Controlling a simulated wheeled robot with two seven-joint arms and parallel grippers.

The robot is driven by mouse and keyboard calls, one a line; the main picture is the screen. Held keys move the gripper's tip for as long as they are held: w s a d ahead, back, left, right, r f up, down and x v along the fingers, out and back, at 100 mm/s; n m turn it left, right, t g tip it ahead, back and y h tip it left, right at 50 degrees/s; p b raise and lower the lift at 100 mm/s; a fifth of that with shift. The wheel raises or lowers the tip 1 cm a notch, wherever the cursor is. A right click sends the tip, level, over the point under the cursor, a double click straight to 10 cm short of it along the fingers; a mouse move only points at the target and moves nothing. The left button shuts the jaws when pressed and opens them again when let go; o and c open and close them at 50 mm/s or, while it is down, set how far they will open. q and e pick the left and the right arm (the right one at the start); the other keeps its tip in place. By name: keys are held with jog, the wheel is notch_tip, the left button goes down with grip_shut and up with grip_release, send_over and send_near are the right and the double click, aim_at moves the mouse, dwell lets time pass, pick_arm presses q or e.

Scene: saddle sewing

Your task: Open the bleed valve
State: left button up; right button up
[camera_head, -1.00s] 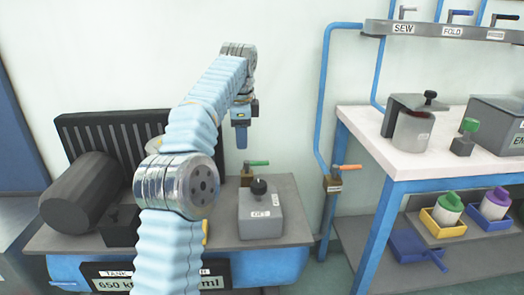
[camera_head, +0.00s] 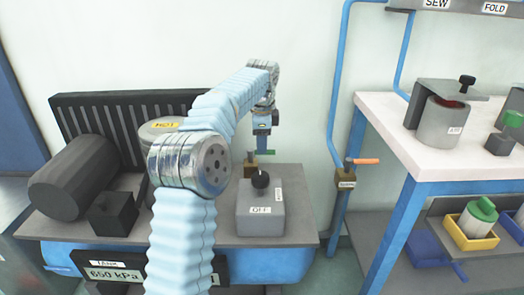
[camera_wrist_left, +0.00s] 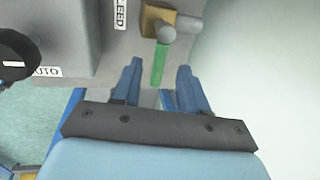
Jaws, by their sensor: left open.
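The bleed valve has a brass body (camera_wrist_left: 172,20) with a green lever (camera_wrist_left: 159,66), close to a partly cut-off "BLEED" label (camera_wrist_left: 120,12) in the left wrist view. In the head view the green lever (camera_head: 267,152) shows behind the grey switch box, partly hidden. My left gripper (camera_head: 263,140) is over the valve, pointing down. In the left wrist view the gripper (camera_wrist_left: 160,68) is open, with the lever between its two blue fingers and a gap on each side. My right gripper is out of view.
A dark cylinder (camera_head: 75,180) lies at left. A blue pipe with an orange-handled valve (camera_head: 366,161) and a workbench (camera_head: 460,170) are at right.

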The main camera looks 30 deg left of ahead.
pick_arm(q)
jog(key=shift+w+a+f, duration=0.1)
jog(key=shift+f, duration=0.55)
jog(key=shift+w+a+f, duration=0.1)
jog(key=shift+f, duration=0.5)
jog(key=shift+d, duration=0.1)
grip_shut()
